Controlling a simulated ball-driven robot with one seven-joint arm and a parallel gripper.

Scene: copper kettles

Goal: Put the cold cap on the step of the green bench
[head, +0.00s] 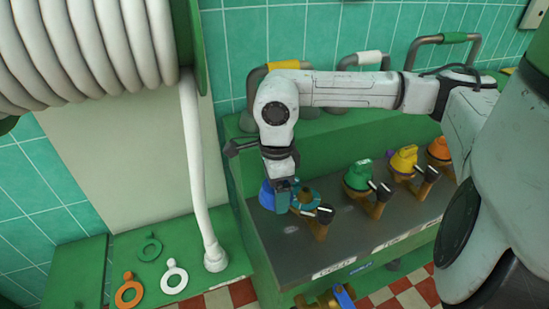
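The green bench (262,143) stands against the tiled wall, with a dark grey step (340,232) along its front. A label on the step's front edge seems to read COLD. My gripper (284,203) points down at the left end of the step, over a blue cap (266,196). Blue shows on the left of and below my gripper, and a teal round part (307,197) with a brass tap sits just right of it. My gripper hides part of the blue cap. Whether its fingers grip the cap, and whether the cap touches the step, I cannot tell.
Green (358,176), yellow (404,160) and orange (439,149) capped taps stand further right. Kettle-like handles rise behind. A white hose (196,160) hangs left. Green (150,249), orange (129,292) and white (174,279) ring tags lie lower left. The step's front middle is clear.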

